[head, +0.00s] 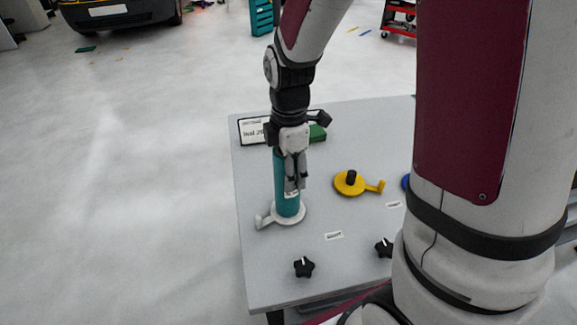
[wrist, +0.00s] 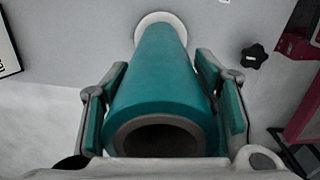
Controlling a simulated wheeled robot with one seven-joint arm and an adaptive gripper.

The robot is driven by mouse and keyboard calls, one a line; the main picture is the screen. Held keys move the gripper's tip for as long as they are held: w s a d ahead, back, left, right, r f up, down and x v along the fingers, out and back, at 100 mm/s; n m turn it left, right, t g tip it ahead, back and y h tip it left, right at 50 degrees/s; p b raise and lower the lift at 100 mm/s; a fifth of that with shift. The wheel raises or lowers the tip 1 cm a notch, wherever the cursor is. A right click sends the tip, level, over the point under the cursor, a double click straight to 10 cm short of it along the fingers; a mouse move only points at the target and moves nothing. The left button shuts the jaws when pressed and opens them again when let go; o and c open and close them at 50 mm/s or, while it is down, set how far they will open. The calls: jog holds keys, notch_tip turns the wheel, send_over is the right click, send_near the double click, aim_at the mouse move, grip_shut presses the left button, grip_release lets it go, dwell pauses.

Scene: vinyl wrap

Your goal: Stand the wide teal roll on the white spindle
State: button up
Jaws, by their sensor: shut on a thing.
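The teal roll (head: 287,197) is upright at the left part of the table, over the white spindle (head: 291,214). In the wrist view the roll (wrist: 158,75) runs away from me, its hollow near end facing the camera and its far end at the white disc of the spindle (wrist: 160,17). My gripper (head: 294,183) is shut on the roll, with one finger on each side; the fingers also show in the wrist view (wrist: 163,105). The spindle's post is hidden. I cannot tell whether the roll's lower end touches the disc.
A yellow spindle (head: 351,183) with a dark post stands to the right on the grey table (head: 262,257). Black star knobs (head: 304,266) are near the front edge. A labelled sign (head: 252,131) and a green block (head: 317,133) are behind my gripper. My arm hides the table's right side.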

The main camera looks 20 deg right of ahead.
dwell(0.3)
jog(key=o, duration=1.6)
jog(key=shift+r, duration=0.15)
notch_tip(320, 180, up, 12)
jog(key=shift+s, duration=0.1)
